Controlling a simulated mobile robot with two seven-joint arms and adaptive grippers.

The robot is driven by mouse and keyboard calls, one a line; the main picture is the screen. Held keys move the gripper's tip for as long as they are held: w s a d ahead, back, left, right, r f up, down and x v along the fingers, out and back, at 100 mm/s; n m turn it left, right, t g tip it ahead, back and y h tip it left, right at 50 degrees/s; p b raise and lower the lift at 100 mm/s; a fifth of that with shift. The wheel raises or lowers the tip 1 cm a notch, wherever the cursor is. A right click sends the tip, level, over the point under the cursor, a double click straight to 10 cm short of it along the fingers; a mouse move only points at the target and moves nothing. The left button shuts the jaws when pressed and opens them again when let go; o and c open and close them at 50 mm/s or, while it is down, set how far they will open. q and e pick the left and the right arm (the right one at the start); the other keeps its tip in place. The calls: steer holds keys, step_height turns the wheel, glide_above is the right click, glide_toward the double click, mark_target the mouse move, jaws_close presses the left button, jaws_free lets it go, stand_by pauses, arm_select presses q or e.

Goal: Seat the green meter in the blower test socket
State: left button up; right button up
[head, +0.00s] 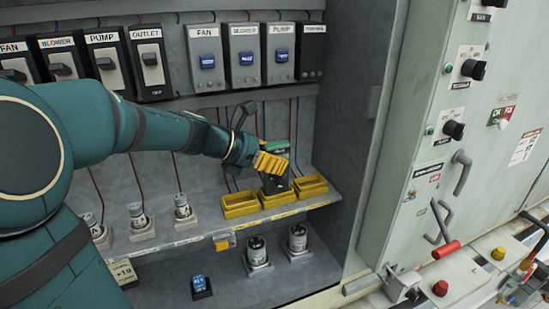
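A dark meter with a green top (277,146) stands upright at the middle yellow tray (281,200) on the shelf. My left gripper (272,163) reaches in from the left with its yellow fingers at the meter's upper body. The fingers cover part of the meter, and I cannot tell whether they are closed on it. A grey unit labelled blower (245,58) with a blue switch is on the back panel, between the fan unit (206,58) and the pump unit (279,52). I cannot make out which part is the blower test socket. My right gripper is not in view.
Yellow trays stand left (240,205) and right (310,187) of the middle one. Several white-based fittings (139,216) with wires stand on the shelf's left. Cylinders (258,253) stand below. The cabinet's side wall (345,110) bounds the right; a control panel (425,130) lies beyond.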

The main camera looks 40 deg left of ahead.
arm_select(q)
steer(key=shift+o, duration=0.6)
steer(key=v, duration=1.2)
